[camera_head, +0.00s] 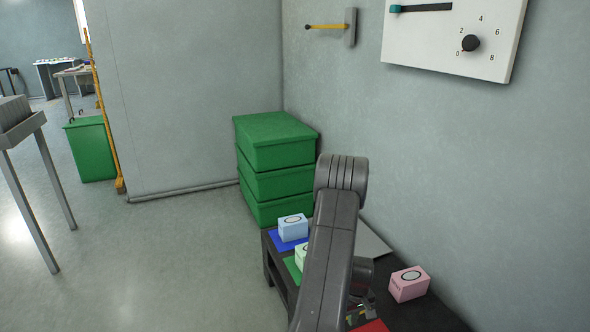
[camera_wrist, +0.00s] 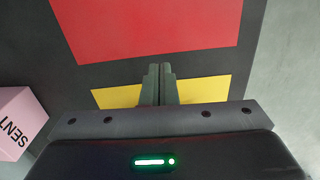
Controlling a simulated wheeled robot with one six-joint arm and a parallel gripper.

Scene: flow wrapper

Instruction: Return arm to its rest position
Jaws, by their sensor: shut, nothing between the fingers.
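My gripper (camera_wrist: 159,72) is shut and empty in the wrist view. Its fingers point over the dark table between a red mat (camera_wrist: 150,28) and a yellow mat (camera_wrist: 200,88), touching nothing that I can see. In the head view my arm (camera_head: 332,245) rises over the table and bends near the wall; it hides most of my gripper.
A pink box (camera_head: 409,284) stands on the dark table (camera_head: 415,312); it also shows in the wrist view (camera_wrist: 18,122). A light blue box (camera_head: 293,227) sits on a blue mat. A pale green box (camera_head: 300,256) is partly behind my arm. Green crates (camera_head: 275,185) stand stacked beyond.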

